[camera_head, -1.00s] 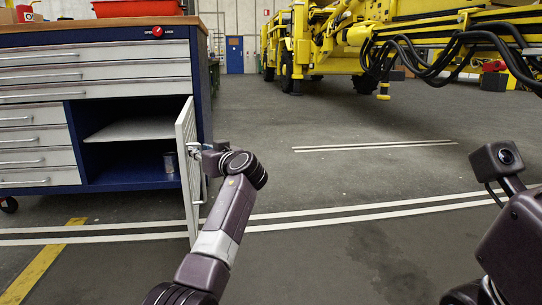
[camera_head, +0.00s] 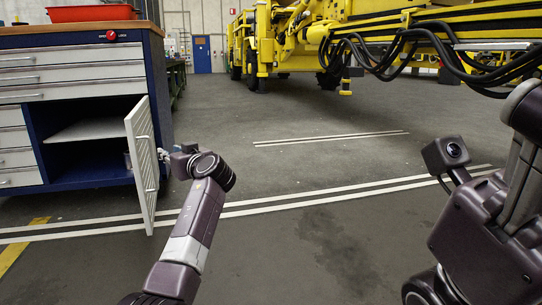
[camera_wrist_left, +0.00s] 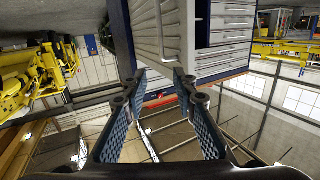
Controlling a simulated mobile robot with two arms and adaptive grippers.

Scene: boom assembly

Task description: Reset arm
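My left arm reaches in from the bottom of the head view to the open white door of the blue cabinet. My left gripper (camera_head: 166,164) is beside the door's outer face, near its handle; its fingers are small and partly hidden there. In the left wrist view the two blue-padded fingers (camera_wrist_left: 158,82) stand apart with nothing between them, and the white door (camera_wrist_left: 160,28) with its handle shows just beyond the tips. My right arm (camera_head: 485,225) is folded at the right edge of the head view; its gripper is out of view.
The blue cabinet (camera_head: 155,75) with grey drawers stands at the left, its lower compartment open, a red tray (camera_head: 92,13) on top. A yellow boom machine (camera_head: 290,40) stands at the back right. The floor (camera_head: 330,185) between them is clear.

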